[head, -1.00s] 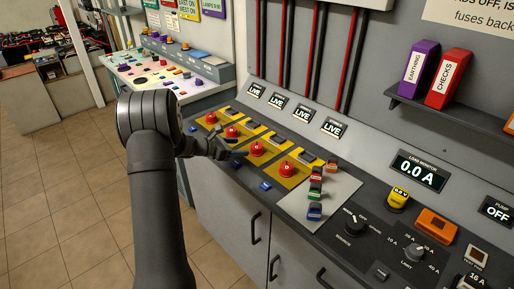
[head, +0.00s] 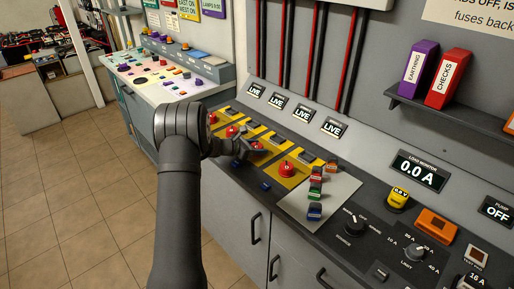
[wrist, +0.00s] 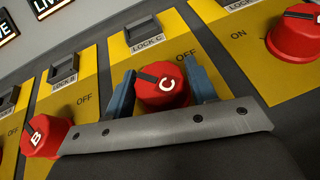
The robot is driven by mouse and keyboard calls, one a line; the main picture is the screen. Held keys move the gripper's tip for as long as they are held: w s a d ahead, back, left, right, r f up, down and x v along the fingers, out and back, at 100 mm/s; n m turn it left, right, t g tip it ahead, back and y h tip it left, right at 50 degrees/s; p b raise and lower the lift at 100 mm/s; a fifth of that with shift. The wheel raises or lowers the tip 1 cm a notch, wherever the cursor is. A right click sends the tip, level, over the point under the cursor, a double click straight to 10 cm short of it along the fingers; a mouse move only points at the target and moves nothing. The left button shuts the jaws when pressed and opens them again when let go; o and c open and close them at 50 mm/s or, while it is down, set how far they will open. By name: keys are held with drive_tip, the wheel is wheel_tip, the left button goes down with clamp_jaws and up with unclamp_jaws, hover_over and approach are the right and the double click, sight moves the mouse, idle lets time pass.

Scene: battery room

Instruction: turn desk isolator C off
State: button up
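Isolator C is a red round knob (wrist: 163,88) marked with a white C and a black bar, on a yellow plate. The bar's free end points left, away from the OFF label (wrist: 186,55) at its right. My gripper (wrist: 160,75) has its two blue-grey fingers on either side of the knob; whether they touch it cannot be told. The left finger and gripper body hide part of the plate. In the head view, my gripper (head: 243,149) is at the third red knob (head: 258,146), partly covering it. The displays above the knobs read LIVE (head: 331,128).
Knob B (wrist: 38,137) is close at left, and another red knob (wrist: 295,38) is at right with ON beside it. A lock tab (wrist: 144,31) labelled LOCK C is above C. Coloured padlocks (head: 316,190) lie on a grey plate to the right in the head view.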

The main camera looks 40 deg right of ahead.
drive_tip(key=c, duration=0.6)
drive_tip(key=shift+o, duration=0.2)
drive_tip(key=shift+m+g, duration=0.4)
drive_tip(key=m+g+y, duration=0.1)
drive_tip(key=m+g, duration=0.2)
drive_tip(key=g, duration=0.1)
drive_tip(key=shift+f+y, duration=0.1)
drive_tip(key=shift+y, duration=0.3)
drive_tip(key=m+g+y, duration=0.3)
drive_tip(key=m, duration=0.1)
drive_tip(key=shift+m, duration=0.3)
drive_tip(key=shift+m+g+y, duration=0.4)
drive_tip(key=shift+g+y, duration=0.1)
drive_tip(key=o, duration=1)
drive_tip(key=shift+w+a, duration=0.1)
